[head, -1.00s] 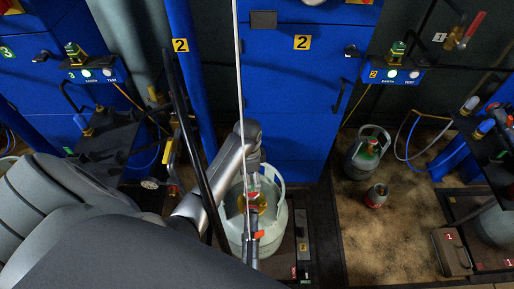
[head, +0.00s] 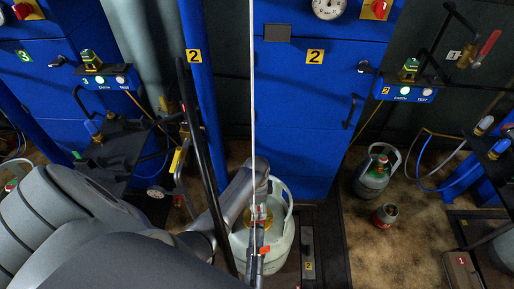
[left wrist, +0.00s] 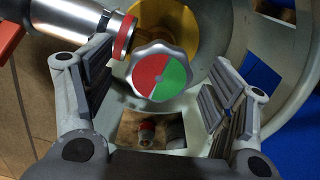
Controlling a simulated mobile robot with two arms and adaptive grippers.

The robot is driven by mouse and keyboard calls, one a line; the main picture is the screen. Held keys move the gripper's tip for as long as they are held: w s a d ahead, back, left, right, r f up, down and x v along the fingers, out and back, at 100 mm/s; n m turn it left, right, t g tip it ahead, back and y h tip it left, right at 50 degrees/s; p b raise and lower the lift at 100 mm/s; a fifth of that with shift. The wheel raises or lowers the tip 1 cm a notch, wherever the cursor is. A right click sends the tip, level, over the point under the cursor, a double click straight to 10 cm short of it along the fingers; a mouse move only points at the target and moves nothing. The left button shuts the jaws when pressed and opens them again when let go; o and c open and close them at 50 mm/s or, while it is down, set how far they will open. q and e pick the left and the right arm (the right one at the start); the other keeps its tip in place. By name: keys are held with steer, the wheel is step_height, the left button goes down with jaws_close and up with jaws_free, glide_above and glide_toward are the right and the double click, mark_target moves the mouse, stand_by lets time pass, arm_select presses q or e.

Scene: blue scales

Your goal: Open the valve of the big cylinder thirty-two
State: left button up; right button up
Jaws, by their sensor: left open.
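The big pale cylinder (head: 282,240) stands on the floor scale in the middle of the head view, with a raised handled collar around its valve. In the left wrist view its valve has a round handwheel (left wrist: 161,77) with a red and green face, in front of a yellow valve body (left wrist: 188,30). My left gripper (head: 258,215) is over the cylinder top in the head view. In the left wrist view my left gripper (left wrist: 158,88) is open, its fingers on either side of the handwheel with gaps. My right gripper is not seen.
A silver hose coupling with a red ring (left wrist: 122,37) adjoins the handwheel in the left wrist view. The blue cabinet (head: 305,110) stands behind. A small grey-green cylinder (head: 372,178) and a smaller red-marked one (head: 385,215) stand right on clear brown floor.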

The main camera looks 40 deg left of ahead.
arm_select(q)
steer(key=shift+c, duration=0.4)
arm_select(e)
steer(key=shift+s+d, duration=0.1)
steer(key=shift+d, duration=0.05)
arm_select(q)
steer(key=c, duration=0.9)
steer(key=shift+c, duration=0.2)
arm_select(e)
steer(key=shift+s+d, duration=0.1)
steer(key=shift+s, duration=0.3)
arm_select(q)
steer(key=shift+r, duration=0.1)
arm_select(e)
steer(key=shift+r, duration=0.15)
